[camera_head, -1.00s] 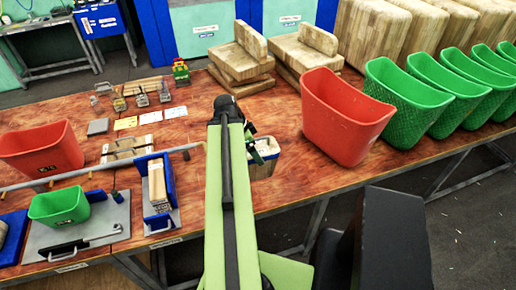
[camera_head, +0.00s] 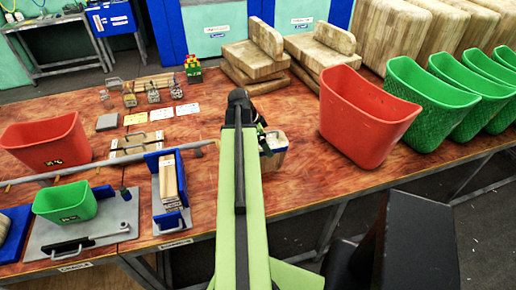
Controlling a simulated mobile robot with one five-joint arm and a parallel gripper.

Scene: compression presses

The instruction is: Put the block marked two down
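My green arm reaches forward over the wooden table, and its dark gripper (camera_head: 264,141) is at the far end, partly hidden behind the arm. A small tan block with a pale grey top (camera_head: 275,150) is right at the gripper, its left side hidden by the arm. I cannot tell whether the fingers are closed on it or whether it touches the table. No number on it can be read. Several small metal-topped pieces (camera_head: 152,92) stand at the back left of the table, their markings too small to read.
A red bin (camera_head: 366,115) stands just right of the gripper, with green bins (camera_head: 445,96) beyond. Stacked wooden boards (camera_head: 253,62) lie behind. Left are a blue-sided press (camera_head: 157,180) holding wood, a green bin (camera_head: 66,203) and another red bin (camera_head: 47,143). Bare tabletop (camera_head: 215,110) shows left of the gripper.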

